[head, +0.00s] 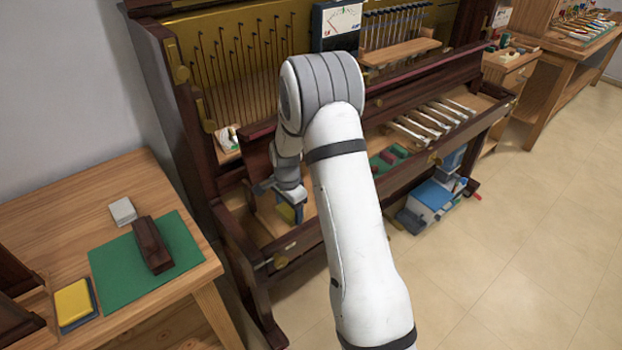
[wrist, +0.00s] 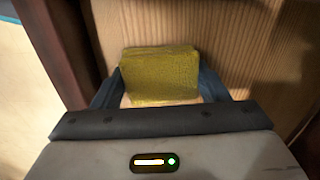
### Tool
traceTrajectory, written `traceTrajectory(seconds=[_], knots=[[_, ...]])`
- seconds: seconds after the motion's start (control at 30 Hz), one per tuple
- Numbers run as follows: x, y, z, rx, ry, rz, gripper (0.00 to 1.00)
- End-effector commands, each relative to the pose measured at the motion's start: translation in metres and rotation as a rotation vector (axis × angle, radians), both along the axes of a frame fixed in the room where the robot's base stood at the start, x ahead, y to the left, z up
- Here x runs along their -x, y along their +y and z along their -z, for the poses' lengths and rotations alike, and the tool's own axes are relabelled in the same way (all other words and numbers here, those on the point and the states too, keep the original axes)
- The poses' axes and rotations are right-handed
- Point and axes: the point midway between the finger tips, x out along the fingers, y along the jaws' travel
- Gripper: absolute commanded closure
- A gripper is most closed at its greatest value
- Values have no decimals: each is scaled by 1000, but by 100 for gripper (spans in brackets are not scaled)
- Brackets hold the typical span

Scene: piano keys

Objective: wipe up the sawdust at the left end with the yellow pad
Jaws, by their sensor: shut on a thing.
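My gripper (wrist: 160,88) is shut on a yellow pad (wrist: 160,74), with a dark blue finger on each side of it. In the head view my gripper (head: 290,205) and the pad (head: 285,212) are low inside the left end of the piano, partly hidden by my arm. The pad is over or on the bare wooden bed (wrist: 235,45); I cannot tell whether it touches. A pale strip shows along the pad's near edge. I cannot make out sawdust for certain in either view.
The piano's dark left side (head: 242,230) stands close beside my gripper. A side table (head: 60,210) at left holds a green mat (head: 120,275), a dark block (head: 152,245), a white block (head: 122,211) and another yellow item (head: 73,302). White keys (head: 430,122) lie further right. A blue-lidded box (head: 433,196) is on the floor.

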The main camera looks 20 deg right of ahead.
Motion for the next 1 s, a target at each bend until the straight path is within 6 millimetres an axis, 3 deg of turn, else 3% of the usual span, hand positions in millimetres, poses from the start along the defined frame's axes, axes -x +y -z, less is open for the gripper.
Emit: traceTrajectory(seconds=[0.33, 1.0], knots=[[4, 24, -2, 0, 3, 9, 54], [-2, -40, 1, 0, 2, 17, 54]])
